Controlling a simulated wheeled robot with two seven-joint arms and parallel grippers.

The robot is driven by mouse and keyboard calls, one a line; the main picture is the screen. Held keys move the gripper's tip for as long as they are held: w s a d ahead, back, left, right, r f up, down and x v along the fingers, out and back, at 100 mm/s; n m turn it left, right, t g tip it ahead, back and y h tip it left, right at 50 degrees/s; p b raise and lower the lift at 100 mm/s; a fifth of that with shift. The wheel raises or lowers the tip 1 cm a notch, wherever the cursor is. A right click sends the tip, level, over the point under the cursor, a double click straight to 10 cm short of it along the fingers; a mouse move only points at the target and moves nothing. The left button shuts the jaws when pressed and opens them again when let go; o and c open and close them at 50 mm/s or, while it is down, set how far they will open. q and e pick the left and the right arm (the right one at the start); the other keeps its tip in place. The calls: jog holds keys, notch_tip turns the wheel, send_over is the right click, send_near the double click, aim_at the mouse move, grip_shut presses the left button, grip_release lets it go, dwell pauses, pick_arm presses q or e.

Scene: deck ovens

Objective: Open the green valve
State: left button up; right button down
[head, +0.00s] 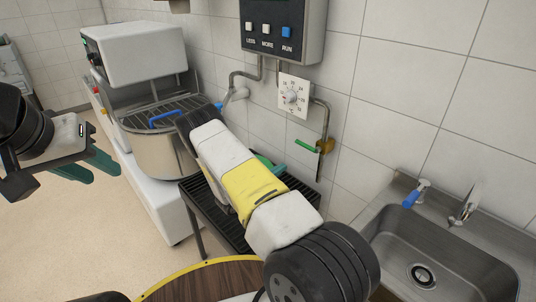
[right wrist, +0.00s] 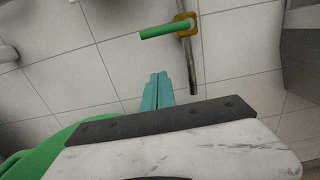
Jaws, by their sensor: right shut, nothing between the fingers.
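The green valve handle (head: 306,146) sits on a brass fitting (head: 326,146) at the lower end of a wall pipe. In the right wrist view the green handle (right wrist: 164,31) lies roughly level, running left from the brass fitting (right wrist: 185,23). My right gripper (right wrist: 157,90) has its teal fingers together and empty. They point toward the wall, below the handle in that picture and apart from it. In the head view my right arm largely hides this gripper. My left gripper (head: 90,166) is open and empty at the far left, well away from the valve.
A dial plate (head: 293,96) and a control box (head: 284,28) are on the wall above the valve. A black rack (head: 232,222) stands below my right arm. A steel sink (head: 440,250) is right; a mixer with a bowl (head: 165,150) is left.

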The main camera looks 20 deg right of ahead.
aim_at(307, 145)
jog(key=w+d+r, duration=0.3)
jog(key=d+r, duration=0.1)
jog(key=d, duration=0.4)
jog(key=shift+w+r, duration=0.15)
